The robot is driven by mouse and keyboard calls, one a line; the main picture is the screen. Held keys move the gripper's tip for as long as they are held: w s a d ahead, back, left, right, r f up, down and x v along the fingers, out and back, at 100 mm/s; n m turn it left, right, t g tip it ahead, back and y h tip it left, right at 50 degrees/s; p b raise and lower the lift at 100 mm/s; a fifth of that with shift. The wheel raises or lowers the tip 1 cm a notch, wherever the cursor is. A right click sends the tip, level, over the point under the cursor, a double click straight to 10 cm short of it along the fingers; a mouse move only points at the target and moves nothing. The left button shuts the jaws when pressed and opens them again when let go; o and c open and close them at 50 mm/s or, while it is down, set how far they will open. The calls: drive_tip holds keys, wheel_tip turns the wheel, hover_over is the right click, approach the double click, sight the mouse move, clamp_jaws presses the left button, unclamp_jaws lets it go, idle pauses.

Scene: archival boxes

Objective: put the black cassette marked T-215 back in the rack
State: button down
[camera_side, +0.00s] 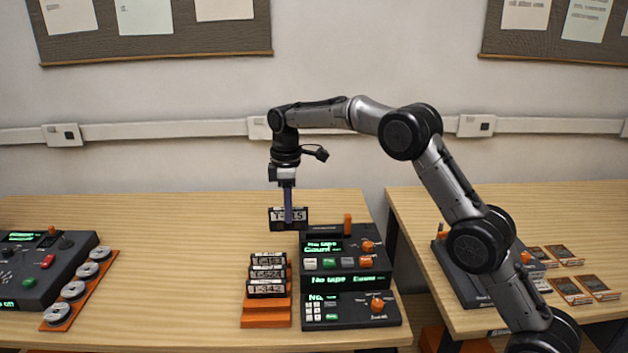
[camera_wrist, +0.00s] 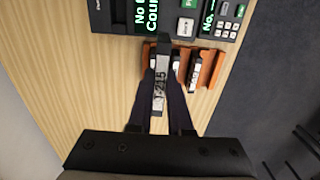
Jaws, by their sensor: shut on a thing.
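The black cassette with a white label reading T-215 (camera_side: 299,217) hangs upright in the side view, held above the table behind the rack. It also shows in the wrist view (camera_wrist: 161,88), between the two fingers. My gripper (camera_side: 287,215) is shut on this cassette; its fingers show dark in the wrist view (camera_wrist: 160,95). The orange rack (camera_side: 266,312) stands on the table to the left of the deck, in front of and below the held cassette. Several labelled cassettes (camera_side: 267,289) stand in it in a row; the front one reads T-342. Rack slots are partly hidden.
A dark tape deck (camera_side: 345,312) with green displays reading "No tape" stands right beside the rack, with an orange lever (camera_side: 347,224) at its back. A console (camera_side: 40,265) and an orange strip of reels (camera_side: 80,290) lie at left. Table between them is clear.

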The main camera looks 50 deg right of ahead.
drive_tip(key=shift+s+a+f, duration=0.95)
drive_tip(key=shift+a+f, duration=0.9)
drive_tip(key=shift+a, duration=0.45)
drive_tip(key=shift+s+a+f, duration=1)
drive_tip(key=shift+a+f, duration=0.8)
drive_tip(key=shift+a, duration=0.5)
drive_tip(key=shift+s+a+f, duration=0.95)
drive_tip(key=shift+a+f, duration=0.9)
drive_tip(key=shift+a, duration=0.45)
drive_tip(key=shift+f, duration=0.1)
drive_tip(key=shift+f, duration=0.65)
drive_tip(key=shift+f, duration=0.1)
drive_tip(key=shift+f, duration=0.55)
drive_tip(key=shift+f, duration=0.25)
drive_tip(key=c, duration=0.8)
unclamp_jaws()
drive_tip(key=shift+o, duration=0.2)
